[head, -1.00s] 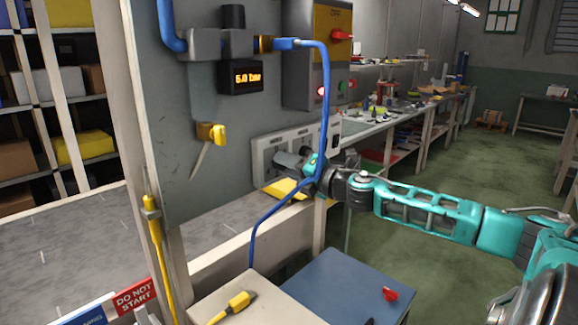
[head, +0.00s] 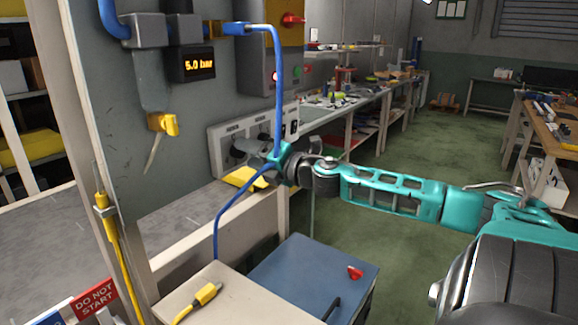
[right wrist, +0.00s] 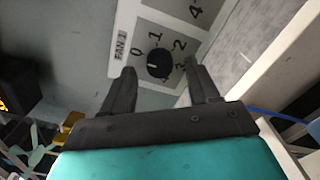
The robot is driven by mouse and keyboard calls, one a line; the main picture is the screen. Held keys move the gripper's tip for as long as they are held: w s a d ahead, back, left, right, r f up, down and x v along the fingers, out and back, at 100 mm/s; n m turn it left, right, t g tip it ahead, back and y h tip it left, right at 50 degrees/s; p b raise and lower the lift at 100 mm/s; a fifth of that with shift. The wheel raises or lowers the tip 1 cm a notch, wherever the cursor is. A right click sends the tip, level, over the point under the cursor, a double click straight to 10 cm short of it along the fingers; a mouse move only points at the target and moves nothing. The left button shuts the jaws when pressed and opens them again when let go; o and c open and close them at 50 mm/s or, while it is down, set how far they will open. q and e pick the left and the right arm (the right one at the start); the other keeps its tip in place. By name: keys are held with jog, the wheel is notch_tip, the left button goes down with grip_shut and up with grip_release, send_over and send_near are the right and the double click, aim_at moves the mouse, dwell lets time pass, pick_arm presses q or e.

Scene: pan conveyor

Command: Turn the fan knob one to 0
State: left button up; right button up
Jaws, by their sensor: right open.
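The fan panel (head: 222,147) is a light plate with several dark knobs on the grey wall. In the right wrist view the round black knob beside the label FAN 1 (right wrist: 159,63) is ringed by numbers, with 0 at its upper left and 1 above it. A small pale mark shows on the knob; I cannot tell surely which number it points to. My right gripper (right wrist: 160,68) is open, its two dark fingers on either side of the knob with gaps; contact is not visible. In the head view the right gripper (head: 254,149) is at the panel, partly behind a blue hose.
The blue hose (head: 277,90) hangs in front of the panel and loops down past my right wrist. A yellow object (head: 244,177) lies on the ledge below. A blue cabinet (head: 310,275) with a red knob stands in front.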

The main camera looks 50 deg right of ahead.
jog(key=shift+s+f, duration=0.1)
jog(key=shift+s, duration=0.25)
jog(key=shift+s+p, duration=0.3)
jog(key=shift+s, duration=0.4)
jog(key=s+p, duration=0.2)
jog(key=s, duration=0.7)
jog(key=shift+d+r+p, duration=0.2)
jog(key=shift+d+p, duration=0.1)
jog(key=shift+d, duration=0.15)
